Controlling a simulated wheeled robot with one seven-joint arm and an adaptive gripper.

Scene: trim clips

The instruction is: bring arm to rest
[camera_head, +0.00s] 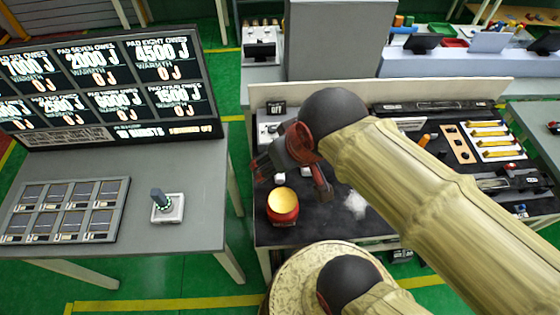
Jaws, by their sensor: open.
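My arm, with tan bamboo-like links and dark round joints, reaches in from the lower right over the dark-topped workbench (350,228). My gripper (293,192) is dark grey with a red part near the wrist. It is over the left part of the bench, its fingers apart, with nothing seen between them. A red pot with a yellow top (283,205) is just below it; I cannot tell the gap. The arm hides the middle of the bench.
A grey table (190,235) at left carries a black display board (110,90), a panel of tiles (65,210) and a small joystick-like device (167,207). A board with yellow bars (497,142) and a wooden block (460,145) lie at the bench's right. Green floor shows between the tables.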

